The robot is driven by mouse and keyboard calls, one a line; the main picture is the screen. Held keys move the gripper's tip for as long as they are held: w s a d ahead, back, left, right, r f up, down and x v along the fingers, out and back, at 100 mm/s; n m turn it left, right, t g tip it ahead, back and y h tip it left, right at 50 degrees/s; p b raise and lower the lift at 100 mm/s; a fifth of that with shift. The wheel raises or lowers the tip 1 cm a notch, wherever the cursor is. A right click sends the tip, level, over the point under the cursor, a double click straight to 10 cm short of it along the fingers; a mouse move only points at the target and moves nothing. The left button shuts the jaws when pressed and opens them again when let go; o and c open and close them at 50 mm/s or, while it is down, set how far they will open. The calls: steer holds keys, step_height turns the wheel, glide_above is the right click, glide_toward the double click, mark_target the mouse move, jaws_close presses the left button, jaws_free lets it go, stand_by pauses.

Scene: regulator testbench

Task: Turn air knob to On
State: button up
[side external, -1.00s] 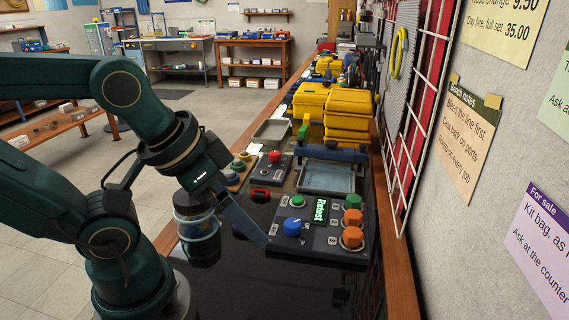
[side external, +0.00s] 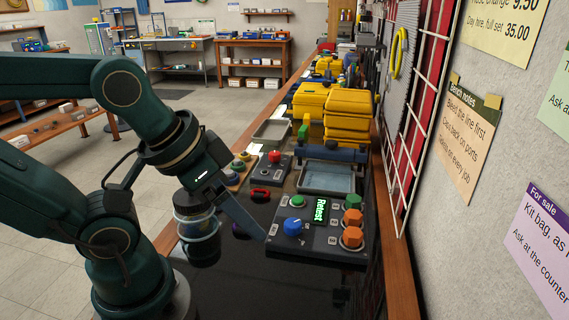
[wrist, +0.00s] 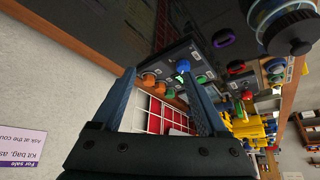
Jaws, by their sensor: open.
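The dark control panel (side external: 325,250) stands on the black bench top. It has a blue knob (side external: 292,227) at its front left, a green button (side external: 297,201), a lit green display (side external: 320,211) reading "Retest", and a column of green and orange knobs (side external: 352,237) at its right. I cannot read any air label. My gripper (side external: 264,240) is open and empty, its visible finger pointing down near the panel's left edge, left of the blue knob. In the wrist view the open gripper (wrist: 158,73) has the panel beyond its fingertips, with orange knobs (wrist: 148,81) between them.
A red-button box (side external: 275,164), a grey tray (side external: 327,178) and yellow cases (side external: 347,117) stand behind the panel. A dark jar (side external: 196,222) is close beside my wrist. The wire rack (side external: 415,120) and wall bound the right side.

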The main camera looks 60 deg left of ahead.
steer(key=n+g+h, duration=0.3)
steer(key=n+g, duration=0.1)
steer(key=n, duration=1.3)
glide_above(292, 222)
steer(key=s+d, duration=0.1)
steer(key=d, duration=0.1)
step_height(292, 222, down, 2)
steer(key=a+f+n, duration=0.1)
steer(key=a+f+n+h, duration=0.1)
steer(key=f, duration=0.1)
steer(key=a+f+n, duration=0.1)
steer(key=a+f, duration=0.1)
steer(key=shift+w+f+g, duration=0.2)
steer(key=shift+w+g, duration=0.1)
steer(key=shift+w, duration=0.05)
steer(key=shift+a+f+h, duration=0.15)
steer(key=shift+f+h, duration=0.15)
steer(key=shift+x, duration=2.4)
steer(key=shift+s, duration=0.1)
jaws_close()
